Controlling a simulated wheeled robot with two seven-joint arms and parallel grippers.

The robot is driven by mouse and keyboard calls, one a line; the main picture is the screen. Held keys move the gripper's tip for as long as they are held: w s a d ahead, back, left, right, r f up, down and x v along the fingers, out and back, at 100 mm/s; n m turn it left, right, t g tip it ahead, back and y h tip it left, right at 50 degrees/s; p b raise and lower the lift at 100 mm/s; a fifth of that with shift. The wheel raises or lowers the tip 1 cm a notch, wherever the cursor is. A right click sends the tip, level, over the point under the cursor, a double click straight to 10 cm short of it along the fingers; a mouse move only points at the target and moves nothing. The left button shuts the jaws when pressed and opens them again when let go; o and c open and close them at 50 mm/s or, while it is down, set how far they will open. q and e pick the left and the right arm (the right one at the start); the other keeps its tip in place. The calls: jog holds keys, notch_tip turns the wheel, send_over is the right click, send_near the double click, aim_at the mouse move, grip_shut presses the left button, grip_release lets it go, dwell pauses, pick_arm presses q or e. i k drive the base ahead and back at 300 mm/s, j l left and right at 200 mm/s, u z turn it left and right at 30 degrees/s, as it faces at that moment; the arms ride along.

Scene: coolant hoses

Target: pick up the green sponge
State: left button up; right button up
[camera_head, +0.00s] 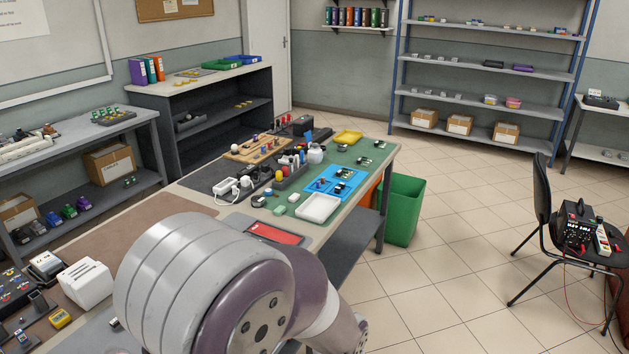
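A small pale green block (279,210) lies on the work table, left of the white tray. One of my arms fills the bottom centre of the head view and covers the near part of the table. Neither of my grippers is in view.
A white tray (317,208), a blue tray (349,176) and a yellow tray (348,136) are on the crowded table. A green bin (405,210) stands at its right end. A black chair (545,200) stands farther right; the tiled floor between is clear.

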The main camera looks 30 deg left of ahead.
aim_at(278, 211)
jog(key=i+u, duration=0.15)
jog(key=i, duration=0.45)
jog(key=i+u, duration=0.15)
jog(key=i, duration=0.4)
jog(key=i+l+u, duration=0.15)
jog(key=i, duration=0.45)
jog(key=i+u, duration=0.15)
jog(key=u, duration=0.3)
jog(key=i+u, duration=0.2)
jog(key=u, duration=0.2)
jog(key=i+u, duration=0.15)
jog(key=u, duration=0.3)
jog(key=i+l+u, duration=0.15)
jog(key=u, duration=0.3)
jog(key=i+l+u, duration=0.1)
jog(key=l+u, duration=0.15)
jog(key=u, duration=0.15)
jog(key=i+l+u, duration=0.1)
jog(key=u, duration=0.25)
jog(key=i+l+u, duration=0.15)
jog(key=u, duration=0.2)
jog(key=i+l+u, duration=0.2)
jog(key=u, duration=0.15)
jog(key=i, duration=0.05)
